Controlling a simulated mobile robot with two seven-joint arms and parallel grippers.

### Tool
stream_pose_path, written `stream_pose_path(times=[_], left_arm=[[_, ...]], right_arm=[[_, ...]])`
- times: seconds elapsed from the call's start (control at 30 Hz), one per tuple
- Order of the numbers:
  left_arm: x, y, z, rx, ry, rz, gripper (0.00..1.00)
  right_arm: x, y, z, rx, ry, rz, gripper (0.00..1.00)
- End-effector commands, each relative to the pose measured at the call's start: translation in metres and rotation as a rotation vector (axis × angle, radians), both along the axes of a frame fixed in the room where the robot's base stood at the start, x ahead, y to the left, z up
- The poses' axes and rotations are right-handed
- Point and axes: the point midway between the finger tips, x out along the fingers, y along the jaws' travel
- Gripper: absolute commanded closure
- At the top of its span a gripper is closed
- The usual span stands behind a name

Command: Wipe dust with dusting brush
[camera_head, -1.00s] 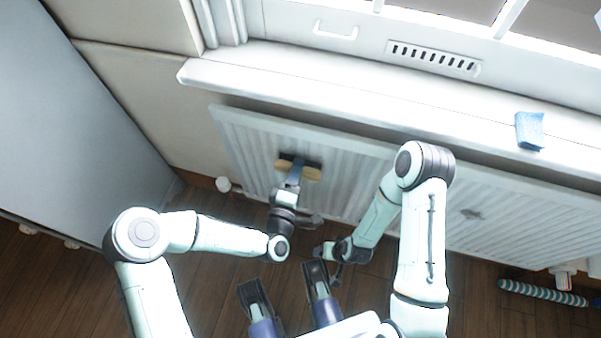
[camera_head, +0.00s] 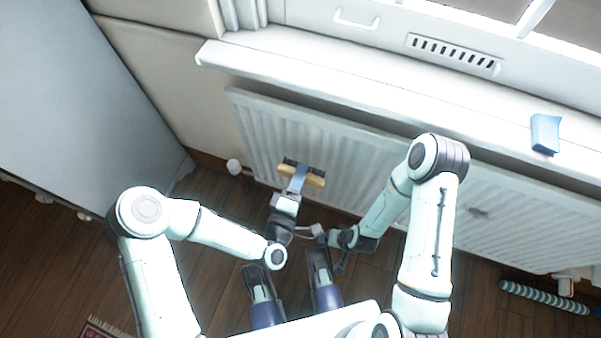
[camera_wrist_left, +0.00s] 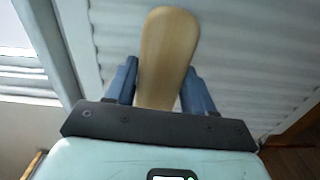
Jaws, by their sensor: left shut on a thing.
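The dusting brush has a pale wooden handle (camera_wrist_left: 168,55), seen close up in the left wrist view. In the head view, the brush (camera_head: 316,181) shows as a tan bar with a dark strip in front of the white ribbed radiator (camera_head: 350,160). My left gripper (camera_head: 298,180) has its blue fingers shut on the brush. I cannot tell whether the bristles touch the radiator. A grey smudge that looks like dust (camera_head: 478,212) lies on the radiator, well right of the brush. My right gripper (camera_head: 322,236) is low beside the left wrist; its jaws are unclear.
A white sill (camera_head: 370,95) juts out above the radiator, with a blue cloth or sponge (camera_head: 545,133) on it. A striped roll (camera_head: 544,297) lies on the wooden floor at right. A pale cabinet-like panel (camera_head: 70,90) stands at left; a rug (camera_head: 98,328) shows at bottom left.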

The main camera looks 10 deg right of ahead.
Motion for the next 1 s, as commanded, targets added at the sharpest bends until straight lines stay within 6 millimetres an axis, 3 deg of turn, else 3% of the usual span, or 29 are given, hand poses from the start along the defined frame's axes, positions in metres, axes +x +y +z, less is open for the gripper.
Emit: stream_pose_path(times=[0.23,0.6,1.0], left_arm=[[-0.003,0.002,0.000,0.000,0.000,-0.001,0.75],[-0.025,0.017,0.000,0.000,0.000,0.000,0.75],[-0.025,0.016,0.000,0.000,0.000,0.000,0.75]], right_arm=[[0.000,0.000,0.000,0.000,0.000,0.000,0.26],[0.000,0.000,0.001,0.000,0.000,0.000,0.26],[0.000,0.000,0.001,0.000,0.000,0.000,0.26]])
